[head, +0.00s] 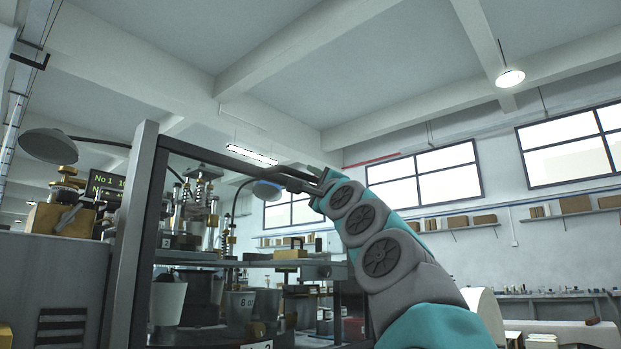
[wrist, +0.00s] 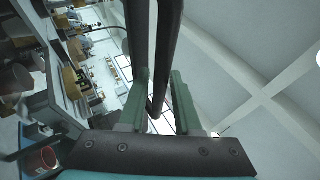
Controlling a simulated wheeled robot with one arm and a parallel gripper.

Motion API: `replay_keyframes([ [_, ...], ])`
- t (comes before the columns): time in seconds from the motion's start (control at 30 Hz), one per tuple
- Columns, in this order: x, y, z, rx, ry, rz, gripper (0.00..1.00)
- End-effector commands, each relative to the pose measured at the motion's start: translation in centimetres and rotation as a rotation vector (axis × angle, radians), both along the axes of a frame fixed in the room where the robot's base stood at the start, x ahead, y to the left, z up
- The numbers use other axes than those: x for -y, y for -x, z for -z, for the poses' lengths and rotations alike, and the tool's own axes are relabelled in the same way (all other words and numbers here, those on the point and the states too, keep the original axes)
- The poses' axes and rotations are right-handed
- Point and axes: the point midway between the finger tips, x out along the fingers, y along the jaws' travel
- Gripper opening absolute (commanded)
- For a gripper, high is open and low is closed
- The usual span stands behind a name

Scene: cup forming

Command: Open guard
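The guard (head: 135,235) is a dark metal frame at the front of the machine, with an upright post at left and a top bar running right. My gripper (head: 318,185) is at the right end of that bar in the head view, where dark rods meet its fingers. In the wrist view, the green fingers of my gripper (wrist: 160,90) stand apart, with dark bars of the guard (wrist: 168,40) running down between them. I cannot tell whether the fingers press on the bar or only stand around it.
Behind the frame the machine holds a white cup (head: 167,302), grey pots (head: 240,305) and spring-loaded rods (head: 203,205). A lamp (head: 48,146) and a green-lettered display (head: 103,186) stand at left. The space above and right of my arm is clear.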

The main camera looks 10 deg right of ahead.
Motion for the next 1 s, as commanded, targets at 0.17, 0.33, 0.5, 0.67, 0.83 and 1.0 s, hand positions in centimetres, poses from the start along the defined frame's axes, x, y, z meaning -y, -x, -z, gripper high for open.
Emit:
replay_keyframes([
  [0.17, 0.0, -0.02, 0.03, 0.0, 0.0, 0.0, 0.32],
  [0.33, -0.01, -0.03, 0.04, -0.001, 0.0, 0.0, 0.14],
  [0.5, 0.0, -0.03, 0.05, -0.001, 0.0, 0.0, 0.0],
  [0.67, -0.01, -0.05, 0.07, -0.001, 0.0, 0.0, 0.0],
  [0.83, -0.02, -0.07, 0.08, -0.001, 0.001, 0.0, 0.0],
  [1.0, -0.02, -0.06, 0.08, -0.001, 0.0, 0.0, 0.0],
])
